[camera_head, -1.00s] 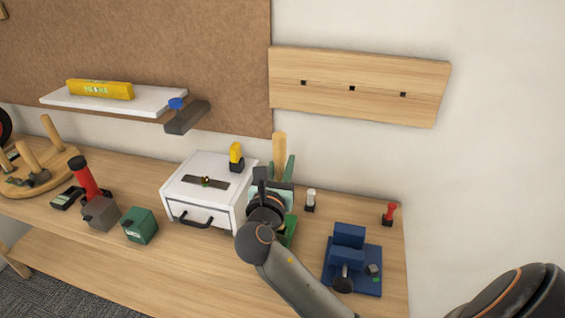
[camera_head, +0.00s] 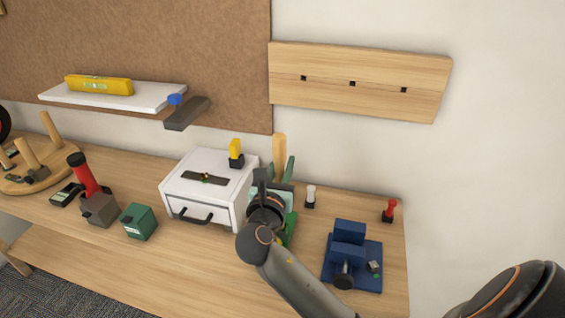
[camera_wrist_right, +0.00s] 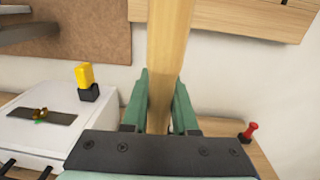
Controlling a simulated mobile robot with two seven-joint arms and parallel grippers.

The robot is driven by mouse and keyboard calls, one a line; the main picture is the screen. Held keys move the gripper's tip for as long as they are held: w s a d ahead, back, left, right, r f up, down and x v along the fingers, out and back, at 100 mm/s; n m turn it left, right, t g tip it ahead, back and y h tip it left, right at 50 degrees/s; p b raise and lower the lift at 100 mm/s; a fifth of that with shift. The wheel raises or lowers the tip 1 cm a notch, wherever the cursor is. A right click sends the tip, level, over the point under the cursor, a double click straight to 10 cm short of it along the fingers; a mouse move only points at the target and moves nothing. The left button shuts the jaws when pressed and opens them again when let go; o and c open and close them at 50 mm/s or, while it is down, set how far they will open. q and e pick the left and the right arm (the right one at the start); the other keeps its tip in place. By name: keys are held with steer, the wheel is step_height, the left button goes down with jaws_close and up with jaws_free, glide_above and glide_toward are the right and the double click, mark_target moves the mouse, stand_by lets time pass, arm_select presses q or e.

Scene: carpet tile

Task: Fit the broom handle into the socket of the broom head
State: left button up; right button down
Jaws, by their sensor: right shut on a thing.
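The broom handle (camera_head: 279,150), a pale wooden stick, stands upright beside the white drawer box. My right gripper (camera_head: 276,178) is shut on it, and the handle rises above the fingers. In the right wrist view the handle (camera_wrist_right: 168,50) runs up between the two green fingers (camera_wrist_right: 160,105). Its lower end is hidden behind the gripper. A green object (camera_head: 291,230) shows partly behind my right arm, under the gripper; I cannot tell whether it is the broom head or its socket. My left gripper is not in view.
The white drawer box (camera_head: 178,192) stands left of my gripper, with a yellow-topped piece (camera_head: 236,150) on it. A white-topped peg (camera_head: 310,195), a blue vise-like block (camera_head: 348,255) and a red peg (camera_head: 389,210) stand to the right. A wooden board (camera_head: 350,65) hangs above.

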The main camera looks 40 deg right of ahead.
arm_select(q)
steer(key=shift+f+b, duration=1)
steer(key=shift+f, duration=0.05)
arm_select(e)
steer(key=shift+f, duration=2.1)
steer(key=c, duration=0.6)
jaws_free()
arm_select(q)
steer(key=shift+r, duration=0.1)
